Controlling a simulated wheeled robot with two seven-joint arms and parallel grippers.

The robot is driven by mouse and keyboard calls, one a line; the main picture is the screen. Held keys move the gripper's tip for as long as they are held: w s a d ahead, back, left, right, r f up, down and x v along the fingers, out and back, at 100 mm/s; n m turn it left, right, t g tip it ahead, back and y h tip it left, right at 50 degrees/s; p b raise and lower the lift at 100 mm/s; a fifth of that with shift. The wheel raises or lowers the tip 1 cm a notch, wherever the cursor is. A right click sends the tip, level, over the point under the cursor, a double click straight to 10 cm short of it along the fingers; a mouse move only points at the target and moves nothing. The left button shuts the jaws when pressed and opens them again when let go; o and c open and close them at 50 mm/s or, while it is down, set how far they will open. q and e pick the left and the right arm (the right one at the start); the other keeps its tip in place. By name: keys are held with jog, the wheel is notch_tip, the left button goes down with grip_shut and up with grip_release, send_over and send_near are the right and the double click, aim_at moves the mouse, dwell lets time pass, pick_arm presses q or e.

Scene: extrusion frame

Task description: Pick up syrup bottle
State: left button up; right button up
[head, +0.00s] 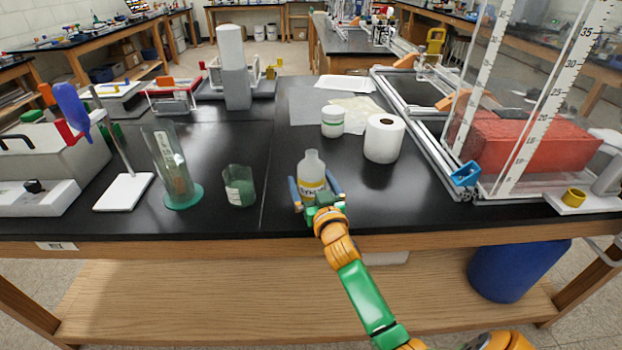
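The syrup bottle is probably the small clear bottle with a white shoulder and a yellowish label (312,167), upright near the front edge of the black bench. My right gripper (316,190) comes in from the lower right and is open, with one blue finger on each side of the bottle's lower part. The bottle stands between the fingers; whether either finger touches it is too small to tell. The gripper's palm hides the bottle's base. My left gripper is not in view.
A white jar (332,122) and a white paper roll (384,138) stand behind the bottle. A green beaker (239,186) and a tall glass cylinder (172,165) stand to the left. A metal frame (425,135) and a clear tank with a red block (525,140) are at right.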

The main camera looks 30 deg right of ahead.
aim_at(315, 177)
jog(key=shift+s+a+r, duration=0.1)
jog(key=shift+s, duration=0.05)
jog(key=c, duration=1.4)
notch_tip(315, 177, up, 4)
jog(key=shift+f, duration=0.2)
jog(key=s+r, duration=0.1)
jog(key=a+r+p, duration=0.1)
jog(key=r, duration=0.1)
jog(key=s+a+r, duration=0.1)
jog(key=shift+s+a+r+p, duration=0.2)
jog(key=shift+s+r+p, duration=0.05)
jog(key=shift+s+p, duration=0.1)
jog(key=s+a+r+p, duration=0.2)
jog(key=s+a+r, duration=0.3)
jog(key=s, duration=0.3)
jog(key=shift+a+p, duration=0.3)
jog(key=shift+a, duration=0.5)
